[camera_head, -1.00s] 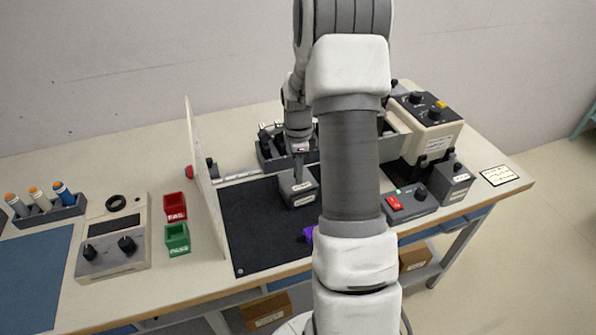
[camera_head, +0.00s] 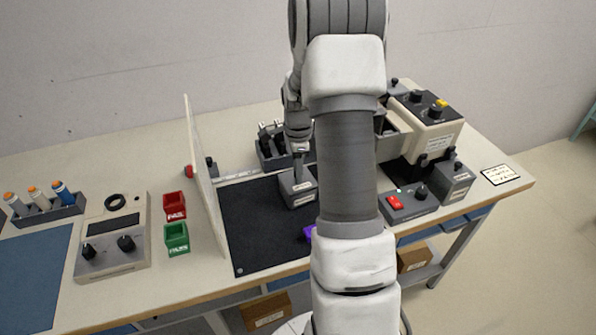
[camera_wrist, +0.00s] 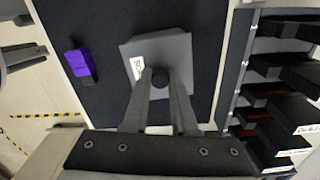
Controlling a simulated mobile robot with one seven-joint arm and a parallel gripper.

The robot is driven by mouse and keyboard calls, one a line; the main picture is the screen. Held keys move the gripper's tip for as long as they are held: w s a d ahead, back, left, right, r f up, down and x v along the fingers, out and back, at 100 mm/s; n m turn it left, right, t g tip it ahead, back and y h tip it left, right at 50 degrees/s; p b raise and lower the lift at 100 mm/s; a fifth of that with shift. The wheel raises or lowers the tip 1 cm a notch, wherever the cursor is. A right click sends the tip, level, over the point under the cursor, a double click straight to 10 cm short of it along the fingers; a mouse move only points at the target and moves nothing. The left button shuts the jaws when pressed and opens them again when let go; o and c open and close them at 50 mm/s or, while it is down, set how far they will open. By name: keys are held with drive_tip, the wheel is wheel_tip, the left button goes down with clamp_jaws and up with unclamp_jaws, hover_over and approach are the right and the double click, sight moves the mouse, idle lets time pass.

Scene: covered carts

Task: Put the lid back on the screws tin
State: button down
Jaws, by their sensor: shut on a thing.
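The grey screws tin (camera_head: 301,199) stands on the black mat, left of my forearm, with a white label on its front. My gripper (camera_wrist: 160,82) is shut on the dark round knob of the grey square lid (camera_wrist: 176,52), which bears a white label partly reading "SC". In the head view my gripper (camera_head: 298,176) points down at the top of the tin. The lid lies over the tin there; I cannot tell whether it is fully seated or just above the rim. The tin's inside is hidden.
A purple and black item (camera_wrist: 80,64) lies on the mat (camera_head: 255,240) near its front edge. A thin upright panel (camera_head: 203,180) borders the mat at left. A dark rack (camera_head: 268,155) stands behind. A control box with a red switch (camera_head: 408,203) is at right.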

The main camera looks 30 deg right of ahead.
idle(0.3)
drive_tip(key=shift+c, duration=0.8)
unclamp_jaws()
drive_tip(key=shift+r+p, duration=1.6)
drive_tip(key=shift+r, duration=0.8)
drive_tip(key=shift+r+p, duration=0.7)
drive_tip(key=shift+r, duration=0.4)
drive_tip(key=shift+c, duration=0.2)
clamp_jaws()
